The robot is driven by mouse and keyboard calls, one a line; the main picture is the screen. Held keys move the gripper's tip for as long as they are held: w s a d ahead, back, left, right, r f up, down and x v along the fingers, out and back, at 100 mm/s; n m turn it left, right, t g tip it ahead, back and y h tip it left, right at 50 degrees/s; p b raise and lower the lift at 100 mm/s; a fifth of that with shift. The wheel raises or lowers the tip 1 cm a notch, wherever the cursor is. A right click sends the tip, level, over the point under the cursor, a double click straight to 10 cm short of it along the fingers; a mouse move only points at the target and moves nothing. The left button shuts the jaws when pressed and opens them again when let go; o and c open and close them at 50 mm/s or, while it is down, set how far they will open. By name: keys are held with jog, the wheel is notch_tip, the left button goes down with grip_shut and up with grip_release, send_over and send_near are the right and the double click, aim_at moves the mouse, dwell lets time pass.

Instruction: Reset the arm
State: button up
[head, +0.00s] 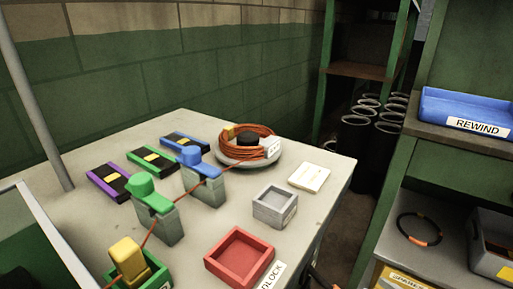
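My gripper is not in view, and I cannot make out my arm in the head view. The workbench (310,215) fills the middle of the view. A coil of orange cable (246,142) lies on a round grey base near its back corner. An orange line runs from there past a blue-topped post (198,163) and a green-topped post (150,194) to a yellow block (127,258). The yellow block stands in a green tray (155,276) at the front left.
Purple (107,183), green (152,160) and blue (184,142) edged black pads lie at the back left. A red tray (240,256), grey box (275,206) and pale card (309,177) sit on the right. A shelf at right holds a blue REWIND bin (465,110) and a black ring (420,229).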

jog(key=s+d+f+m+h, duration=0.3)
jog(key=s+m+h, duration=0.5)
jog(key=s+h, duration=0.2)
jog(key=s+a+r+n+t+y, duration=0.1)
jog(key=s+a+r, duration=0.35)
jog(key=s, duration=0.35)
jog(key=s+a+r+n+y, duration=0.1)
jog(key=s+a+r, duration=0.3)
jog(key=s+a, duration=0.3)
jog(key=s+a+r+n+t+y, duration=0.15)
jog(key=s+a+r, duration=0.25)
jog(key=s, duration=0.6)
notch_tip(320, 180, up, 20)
jog(key=p, duration=1.9)
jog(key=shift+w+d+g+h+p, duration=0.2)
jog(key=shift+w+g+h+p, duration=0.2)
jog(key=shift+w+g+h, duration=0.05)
